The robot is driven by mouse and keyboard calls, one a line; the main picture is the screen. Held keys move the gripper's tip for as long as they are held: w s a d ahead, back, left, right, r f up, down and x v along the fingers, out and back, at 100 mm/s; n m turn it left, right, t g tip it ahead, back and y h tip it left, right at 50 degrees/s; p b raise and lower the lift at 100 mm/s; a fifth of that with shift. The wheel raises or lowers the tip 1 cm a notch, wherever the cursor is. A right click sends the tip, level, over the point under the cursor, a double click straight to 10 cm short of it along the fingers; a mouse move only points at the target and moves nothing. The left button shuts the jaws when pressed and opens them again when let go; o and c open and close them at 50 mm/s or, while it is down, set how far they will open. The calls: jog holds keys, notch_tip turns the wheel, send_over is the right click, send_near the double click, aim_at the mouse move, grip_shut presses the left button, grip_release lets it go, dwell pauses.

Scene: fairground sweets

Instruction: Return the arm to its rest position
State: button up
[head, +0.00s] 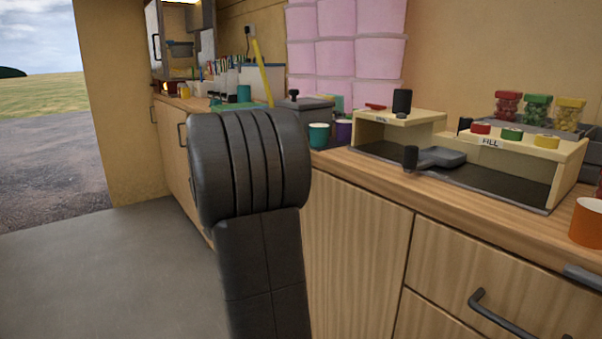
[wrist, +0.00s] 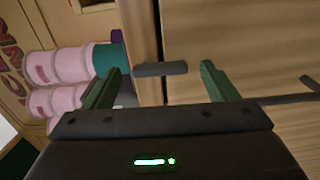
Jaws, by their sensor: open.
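My arm (head: 255,200) stands in the middle of the head view, dark and bulky, in front of the wooden counter. My gripper's fingers do not show in the head view. In the wrist view my gripper (wrist: 161,70) has its two green fingers spread apart with nothing held between them. A dark bar-shaped handle (wrist: 160,69) shows beyond the fingertips against the wooden cabinet front (wrist: 235,35). I cannot tell how far it is from the fingers.
The counter holds a cream filling stand (head: 567,158) with coloured-lid jars (head: 538,110), a teal cup (head: 318,135), a purple cup (head: 343,132) and an orange cup (head: 588,222). Drawer handles (head: 515,313) stick out at front right. The grey floor (head: 100,275) at left is clear.

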jog(key=p+v, duration=0.3)
jog(key=v, duration=0.9)
jog(key=w+d+r+n+p, duration=0.1)
jog(key=w+d+n+p, duration=0.2)
jog(key=p, duration=1)
jog(key=w+d+r+n+p, duration=0.1)
jog(key=w+d+n+p, duration=0.2)
jog(key=d+n+p, duration=0.5)
jog(key=n+p, duration=0.5)
jog(key=shift+w+d+n+p, duration=0.2)
jog(key=shift+n+p, duration=0.1)
jog(key=shift+p, duration=0.1)
dwell(0.5)
jog(key=shift+n+p, duration=0.3)
jog(key=shift+a+r, duration=0.1)
dwell(0.3)
